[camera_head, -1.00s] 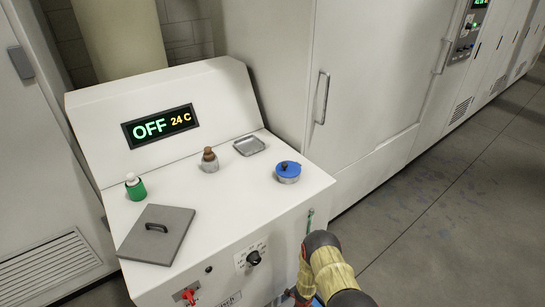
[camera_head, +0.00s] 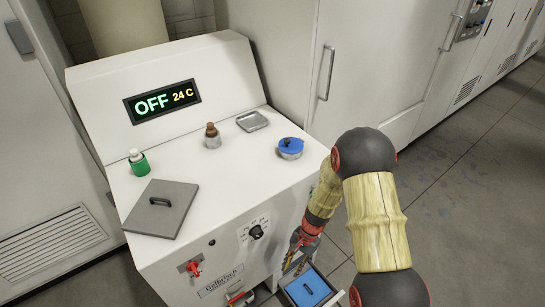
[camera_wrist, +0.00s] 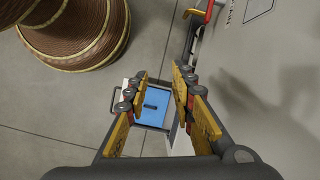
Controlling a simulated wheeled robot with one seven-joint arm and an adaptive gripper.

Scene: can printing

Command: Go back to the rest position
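My gripper (camera_head: 292,262) hangs low in front of the white machine, near its right front corner. In the wrist view its two yellow-padded fingers (camera_wrist: 160,76) are apart, with nothing held between them. Below and beyond the fingertips is an open drawer (camera_head: 322,304) with a blue panel (camera_head: 308,289) in it. The blue panel with its dark handle also shows in the wrist view (camera_wrist: 150,108), apart from the fingers. My yellow and black arm is bent, its elbow raised right of the machine.
The white machine (camera_head: 235,185) reads OFF, 24 C on its display (camera_head: 162,102). On its top are a grey lid (camera_head: 160,215), a green bottle (camera_head: 139,164), a brown-capped jar (camera_head: 212,138), a metal tray (camera_head: 252,121) and a blue-lidded pot (camera_head: 290,149). Floor at right is open.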

